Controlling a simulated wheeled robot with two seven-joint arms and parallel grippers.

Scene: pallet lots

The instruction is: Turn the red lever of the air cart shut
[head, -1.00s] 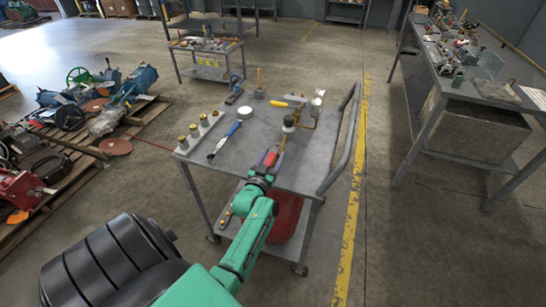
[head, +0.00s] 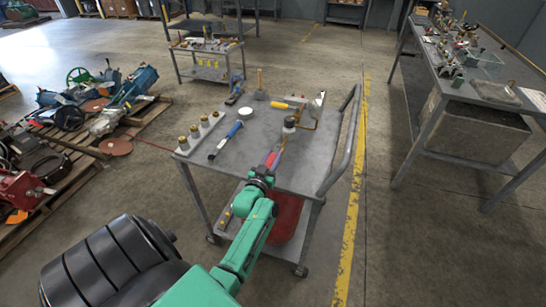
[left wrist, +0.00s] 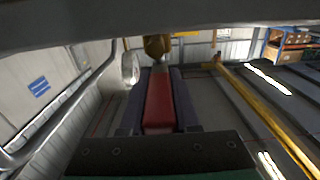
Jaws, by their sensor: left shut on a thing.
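The air cart (head: 235,165) is a grey steel trolley in the middle of the head view. Brass pipework with a valve (head: 289,124) stands on the right part of its top. The red lever (head: 271,159) points from the valve toward me. My left gripper (head: 268,165) is at the lever's near end, shut on it. In the left wrist view the red lever (left wrist: 160,102) lies lengthwise between the two dark fingers, with a brass fitting (left wrist: 157,46) beyond its far end. My right gripper is not in view.
On the cart top are a blue-handled tool (head: 226,141), several brass-topped fittings (head: 194,132), a white round item (head: 245,112) and a yellow-handled part (head: 280,105). The cart's push rail (head: 345,140) is at right. A loaded pallet (head: 75,165) lies left; a workbench (head: 480,90) stands right.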

